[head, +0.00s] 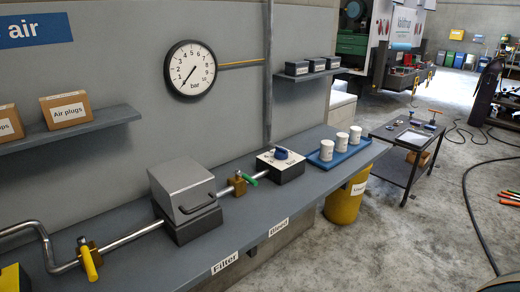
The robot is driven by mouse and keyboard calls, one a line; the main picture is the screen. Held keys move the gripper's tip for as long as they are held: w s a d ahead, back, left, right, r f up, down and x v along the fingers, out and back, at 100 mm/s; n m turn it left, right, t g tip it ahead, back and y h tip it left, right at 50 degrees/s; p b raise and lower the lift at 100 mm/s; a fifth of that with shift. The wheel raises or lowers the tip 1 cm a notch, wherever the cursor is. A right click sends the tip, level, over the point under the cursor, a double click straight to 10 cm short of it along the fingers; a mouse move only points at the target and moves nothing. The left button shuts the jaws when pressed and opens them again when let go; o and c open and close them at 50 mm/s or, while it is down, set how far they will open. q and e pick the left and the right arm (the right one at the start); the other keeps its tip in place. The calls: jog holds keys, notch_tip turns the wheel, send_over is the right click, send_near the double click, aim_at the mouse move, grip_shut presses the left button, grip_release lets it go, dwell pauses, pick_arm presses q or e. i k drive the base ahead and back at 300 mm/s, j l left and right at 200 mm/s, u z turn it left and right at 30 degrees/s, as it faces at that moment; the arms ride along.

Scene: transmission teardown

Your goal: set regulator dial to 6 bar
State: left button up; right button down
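The regulator is a small white-topped box (280,164) on the grey bench, marked "bar" on its top. Its blue dial (282,153) sits on top; its scale is too small to read, so I cannot tell its setting. A round white gauge (190,69) marked "bar" hangs on the wall, with its needle pointing down and left near the low end of the scale. Neither of my grippers shows in the head view.
A pipe runs along the bench (240,233) through a yellow-handled valve (88,260), a grey filter box (182,190) and a green-handled valve (241,182). White cups stand on a blue tray (340,156) right of the regulator. A yellow bin (345,205) stands below.

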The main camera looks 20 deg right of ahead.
aim_at(281, 154)
jog(key=i+l, duration=0.1)
jog(key=l, duration=1.4)
jog(key=i+l+u, duration=0.1)
jog(key=l, duration=1.45)
